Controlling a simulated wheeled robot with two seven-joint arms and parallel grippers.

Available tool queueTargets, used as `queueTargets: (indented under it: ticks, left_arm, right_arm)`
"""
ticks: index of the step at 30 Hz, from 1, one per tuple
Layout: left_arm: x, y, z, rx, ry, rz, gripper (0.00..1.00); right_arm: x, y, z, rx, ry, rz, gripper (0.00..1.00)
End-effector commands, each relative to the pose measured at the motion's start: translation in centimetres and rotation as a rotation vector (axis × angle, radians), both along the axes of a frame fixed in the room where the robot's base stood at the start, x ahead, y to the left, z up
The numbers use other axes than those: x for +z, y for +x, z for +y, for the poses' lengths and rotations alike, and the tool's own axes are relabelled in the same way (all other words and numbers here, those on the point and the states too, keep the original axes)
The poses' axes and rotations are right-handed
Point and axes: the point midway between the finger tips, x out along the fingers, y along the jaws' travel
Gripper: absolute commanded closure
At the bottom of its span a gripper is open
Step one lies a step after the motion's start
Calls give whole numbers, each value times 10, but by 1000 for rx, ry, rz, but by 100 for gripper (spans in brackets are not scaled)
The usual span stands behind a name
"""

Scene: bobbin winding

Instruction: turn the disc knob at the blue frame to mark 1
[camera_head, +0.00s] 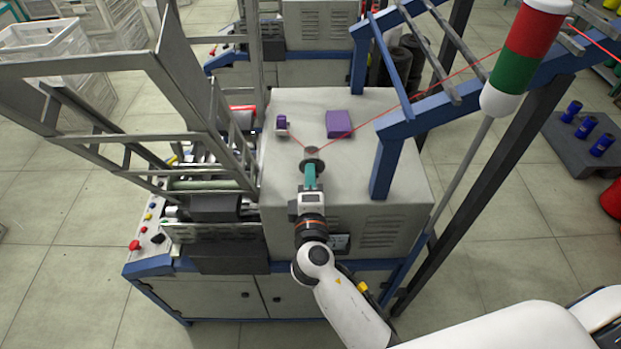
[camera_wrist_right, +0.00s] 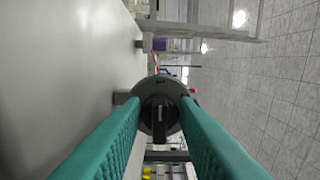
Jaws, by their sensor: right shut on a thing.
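My right gripper is shut on the knob. Its marks are too small to read. My left gripper is out of view.
A purple block (camera_head: 339,123) and a small purple bobbin (camera_head: 282,123) are on the housing top. A red thread runs there from the upper right. A grey metal rack (camera_head: 185,85) stands left. A red, white and green signal lamp (camera_head: 526,55) stands right.

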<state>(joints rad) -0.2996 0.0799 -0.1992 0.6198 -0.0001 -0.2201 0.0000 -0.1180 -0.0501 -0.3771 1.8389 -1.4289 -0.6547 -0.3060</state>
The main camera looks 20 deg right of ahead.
Motion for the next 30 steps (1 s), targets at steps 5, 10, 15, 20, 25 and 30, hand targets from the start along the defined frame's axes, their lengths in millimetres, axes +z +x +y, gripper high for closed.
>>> queueTargets:
  ticks: [5,10,15,20,25,30]
  left_arm:
    - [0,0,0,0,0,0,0]
    - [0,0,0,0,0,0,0]
    - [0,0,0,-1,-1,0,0]
    - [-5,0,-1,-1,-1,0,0]
    - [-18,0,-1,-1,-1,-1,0]
    - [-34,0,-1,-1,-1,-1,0]
  right_arm:
    - [-1,0,0,1,-2,2,70]
    - [-1,0,0,1,-1,1,52]
    - [0,0,0,0,-1,1,52]
    - [-3,-8,2,1,1,2,52]
    - [-6,-37,11,2,2,3,52]
    - [-7,-73,21,1,3,4,52]
